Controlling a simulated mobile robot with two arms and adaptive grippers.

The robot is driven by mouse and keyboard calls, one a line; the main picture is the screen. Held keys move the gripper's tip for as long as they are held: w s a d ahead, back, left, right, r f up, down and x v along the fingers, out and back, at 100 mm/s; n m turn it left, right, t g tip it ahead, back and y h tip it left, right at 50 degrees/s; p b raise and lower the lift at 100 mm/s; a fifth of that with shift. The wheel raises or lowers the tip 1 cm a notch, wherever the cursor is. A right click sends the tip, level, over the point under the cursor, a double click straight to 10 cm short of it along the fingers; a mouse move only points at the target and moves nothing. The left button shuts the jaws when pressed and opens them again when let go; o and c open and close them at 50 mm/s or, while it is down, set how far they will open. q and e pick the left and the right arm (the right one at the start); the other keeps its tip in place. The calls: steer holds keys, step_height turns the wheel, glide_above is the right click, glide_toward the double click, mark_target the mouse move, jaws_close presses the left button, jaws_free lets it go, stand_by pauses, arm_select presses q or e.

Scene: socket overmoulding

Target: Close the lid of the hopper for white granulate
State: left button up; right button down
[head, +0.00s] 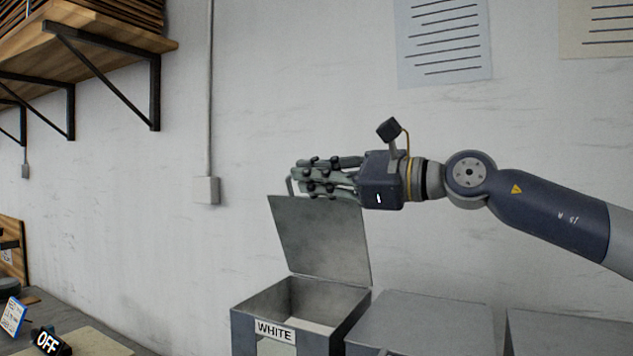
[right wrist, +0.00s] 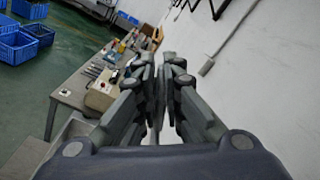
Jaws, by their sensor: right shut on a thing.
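The hopper for white granulate (head: 253,321) is a grey metal box with a "WHITE" label on its front, in the lower middle of the head view. Its lid (head: 322,240) stands open, raised almost upright at the back edge. A handle (head: 290,186) shows at the lid's top left corner. My right gripper (head: 299,179) is at the lid's top edge, its fingers shut at the handle. In the right wrist view the fingers (right wrist: 164,62) are close together; what lies between them is mostly hidden. My left gripper is not in view.
Two more grey hoppers (head: 420,318) stand to the right with their tops covered. A wall shelf (head: 100,38) on black brackets is at upper left. Blue crates (right wrist: 18,46) stand on the green floor.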

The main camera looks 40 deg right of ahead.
steer(key=shift+r, duration=0.1)
steer(key=c, duration=1.8)
jaws_free()
steer(key=shift+o, duration=0.4)
steer(key=shift+w, duration=0.2)
steer(key=v, duration=1.2)
